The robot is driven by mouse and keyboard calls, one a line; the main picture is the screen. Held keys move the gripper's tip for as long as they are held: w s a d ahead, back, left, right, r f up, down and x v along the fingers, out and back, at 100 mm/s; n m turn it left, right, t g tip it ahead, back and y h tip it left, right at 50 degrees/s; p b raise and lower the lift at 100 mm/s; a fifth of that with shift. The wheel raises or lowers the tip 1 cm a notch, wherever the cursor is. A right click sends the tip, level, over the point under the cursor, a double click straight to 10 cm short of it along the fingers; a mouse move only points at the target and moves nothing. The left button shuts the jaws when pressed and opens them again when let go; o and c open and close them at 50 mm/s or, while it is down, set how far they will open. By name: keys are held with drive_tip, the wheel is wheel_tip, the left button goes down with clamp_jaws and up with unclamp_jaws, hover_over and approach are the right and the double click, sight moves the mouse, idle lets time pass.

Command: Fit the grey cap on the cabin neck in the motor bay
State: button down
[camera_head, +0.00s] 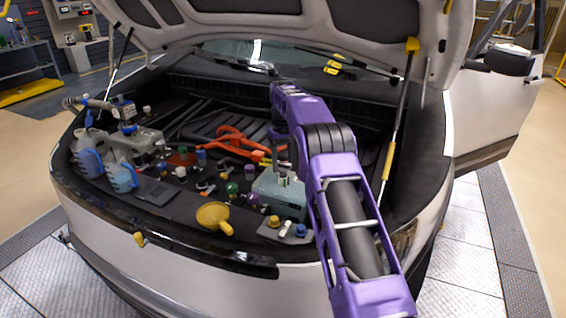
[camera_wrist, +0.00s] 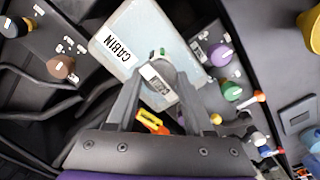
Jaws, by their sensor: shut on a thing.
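The cabin reservoir is a pale grey-blue box (camera_wrist: 105,40) with a "CABIN" label in the wrist view. It also shows in the head view (camera_head: 272,190), in the motor bay left of my purple arm. My gripper (camera_wrist: 158,76) is shut on a small grey cap with a white label (camera_wrist: 158,88), at the reservoir's edge in the wrist view. In the head view my gripper (camera_head: 284,160) is over the reservoir and partly hidden by the arm. The cabin neck is hidden behind the cap and fingers; I cannot tell whether the cap touches it.
A green cap (camera_wrist: 232,91) and a purple cap (camera_wrist: 220,54) stand beside the reservoir. A yellow funnel (camera_head: 215,217) lies near the front edge. Orange cables (camera_head: 235,140) lie behind. A hood strut (camera_head: 398,115) rises at right.

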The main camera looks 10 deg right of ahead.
sight(283, 163)
drive_tip(key=shift+f, duration=1.2)
drive_tip(key=shift+c, duration=1)
unclamp_jaws()
drive_tip(key=shift+r, duration=3.75)
